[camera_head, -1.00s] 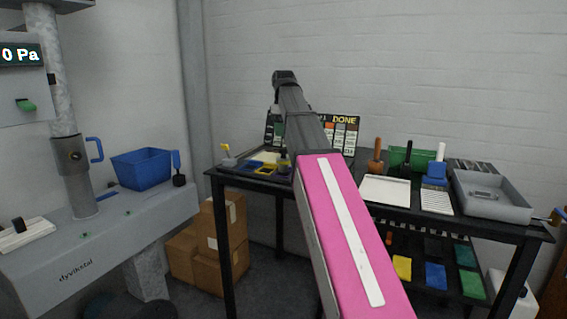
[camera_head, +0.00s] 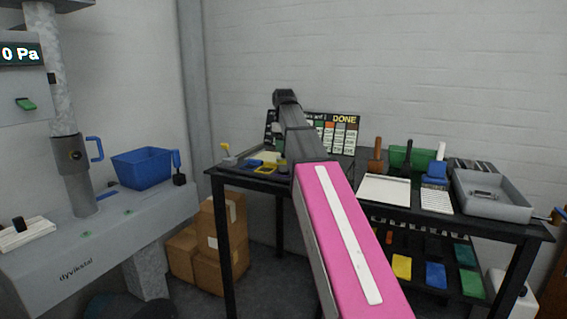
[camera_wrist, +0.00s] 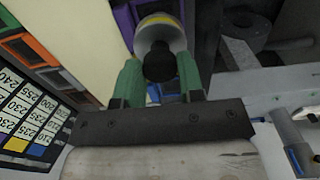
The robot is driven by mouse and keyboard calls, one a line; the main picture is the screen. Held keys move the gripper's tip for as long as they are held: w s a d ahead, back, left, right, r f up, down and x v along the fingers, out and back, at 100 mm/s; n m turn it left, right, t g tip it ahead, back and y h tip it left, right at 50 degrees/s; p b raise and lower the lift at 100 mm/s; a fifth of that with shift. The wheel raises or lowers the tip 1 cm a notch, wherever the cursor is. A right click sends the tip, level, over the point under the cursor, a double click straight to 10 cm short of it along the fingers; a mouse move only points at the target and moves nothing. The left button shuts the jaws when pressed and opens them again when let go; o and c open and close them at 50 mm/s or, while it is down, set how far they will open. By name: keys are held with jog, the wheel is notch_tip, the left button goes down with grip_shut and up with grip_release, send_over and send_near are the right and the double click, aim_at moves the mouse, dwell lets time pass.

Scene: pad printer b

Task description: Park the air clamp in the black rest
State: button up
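My gripper (camera_wrist: 160,85) points down with two green fingers, one on each side of a black knob (camera_wrist: 159,63) on a pale round piece with a yellow band (camera_wrist: 160,24). I cannot tell whether the fingers press on the knob. In the head view my pink and grey arm reaches over the left part of the black table and hides most of the gripper. I cannot make out for certain which thing is the air clamp or the black rest.
A blue bin (camera_head: 142,168) stands on the grey machine (camera_head: 90,250). The black table (camera_head: 445,222) carries a DONE board (camera_head: 345,120), a white pad (camera_head: 384,189), upright tools and a grey tray (camera_head: 492,207). Cardboard boxes (camera_head: 220,240) stand on the floor between them.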

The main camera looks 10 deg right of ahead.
jog(key=shift+c, duration=0.8)
jog(key=shift+r, duration=0.25)
jog(key=shift+r, duration=2.25)
